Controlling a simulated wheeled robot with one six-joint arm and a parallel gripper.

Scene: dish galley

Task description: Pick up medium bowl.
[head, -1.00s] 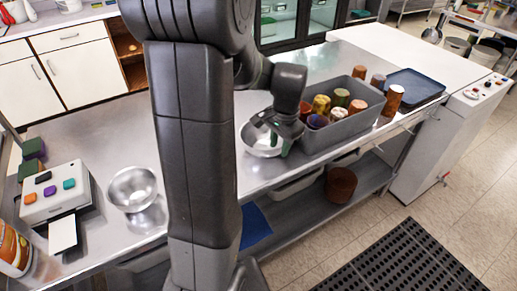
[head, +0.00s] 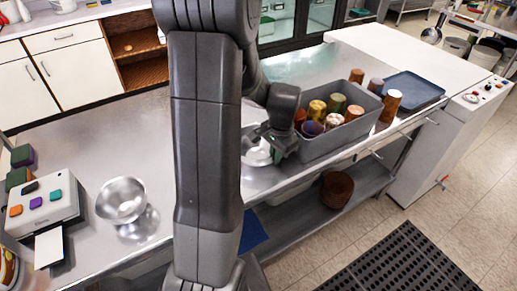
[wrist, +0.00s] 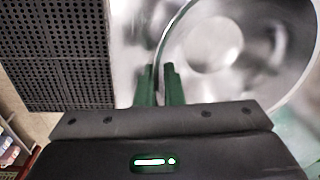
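A shiny metal bowl (head: 257,153) is on the counter side just left of the grey bin, partly hidden behind my arm. It fills the right of the wrist view (wrist: 215,45). My gripper (head: 268,140) is at the bowl's right side in the head view. In the wrist view its two green fingers (wrist: 160,75) are close together, with the bowl's rim running down between them. It looks shut on the rim. I cannot tell whether the bowl touches the counter. Another metal bowl (head: 122,200) stands on the counter at left; I cannot tell which is medium.
A grey bin (head: 335,140) with several coloured cups is close right of my gripper. A blue tray (head: 412,90) lies beyond it. A white box with coloured buttons (head: 40,205) is at far left. A black floor mat (head: 385,262) lies in front of the counter.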

